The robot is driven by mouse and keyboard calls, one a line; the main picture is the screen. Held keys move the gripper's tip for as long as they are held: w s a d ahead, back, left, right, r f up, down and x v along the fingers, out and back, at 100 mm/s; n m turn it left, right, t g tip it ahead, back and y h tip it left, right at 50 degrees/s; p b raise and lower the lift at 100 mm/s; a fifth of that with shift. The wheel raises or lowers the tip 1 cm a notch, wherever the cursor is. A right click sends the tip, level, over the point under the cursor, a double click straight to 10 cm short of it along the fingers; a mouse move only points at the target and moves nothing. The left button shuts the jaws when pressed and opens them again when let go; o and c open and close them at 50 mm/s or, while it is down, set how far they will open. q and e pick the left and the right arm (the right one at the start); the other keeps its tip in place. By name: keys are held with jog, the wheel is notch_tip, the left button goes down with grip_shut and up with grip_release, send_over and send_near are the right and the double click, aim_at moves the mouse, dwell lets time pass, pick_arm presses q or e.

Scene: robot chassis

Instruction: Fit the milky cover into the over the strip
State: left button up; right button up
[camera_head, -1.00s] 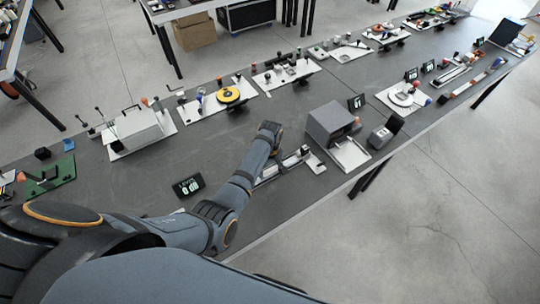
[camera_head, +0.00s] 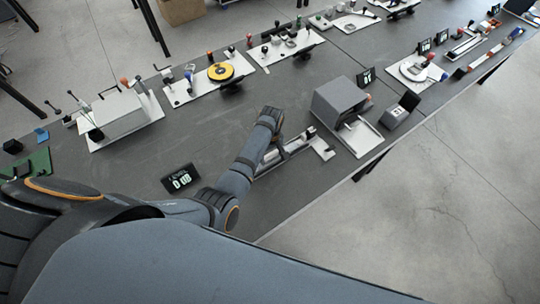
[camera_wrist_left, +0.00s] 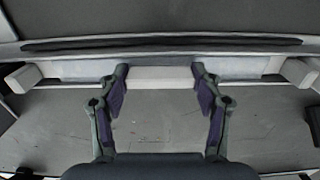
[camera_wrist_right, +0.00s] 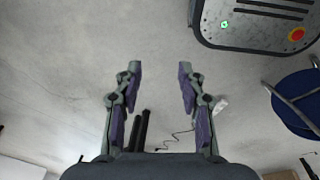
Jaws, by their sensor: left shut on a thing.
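In the left wrist view my left gripper (camera_wrist_left: 159,76) has its two fingers around a pale, narrow bar, which looks like the milky cover (camera_wrist_left: 160,84). The fingers press on it with a gap as wide as the piece. Just beyond it, a long pale strip fixture (camera_wrist_left: 70,67) with a dark slot runs across the picture. I cannot tell whether cover and strip touch. In the head view the fixture (camera_head: 323,149) lies on the table, and my left wrist hides the fingertips. My right gripper (camera_wrist_right: 160,72) is open and empty above the floor.
A grey box-shaped station (camera_head: 341,100) stands right of the fixture, with a small grey device (camera_head: 395,117) beyond it. A small display (camera_head: 181,179) stands to the left. The table edge is close on the right.

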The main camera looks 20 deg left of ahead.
aim_at(271, 155)
pick_arm(q)
jog(key=shift+s+d+r, duration=0.1)
jog(key=shift+s+r, duration=0.05)
jog(key=o, duration=0.9)
jog(key=shift+s+d, duration=0.1)
jog(key=shift+o, duration=1.7)
jog(key=shift+r+p, duration=0.3)
notch_tip(271, 155, up, 7)
jog(key=p, duration=0.7)
jog(key=shift+f, duration=0.15)
notch_tip(271, 155, up, 5)
jog(key=shift+f+p, duration=0.15)
jog(key=shift+p, duration=0.3)
pick_arm(e)
notch_tip(271, 155, up, 8)
jog(key=s, duration=0.1)
jog(key=shift+d+r, duration=0.15)
jog(key=shift+r, duration=0.05)
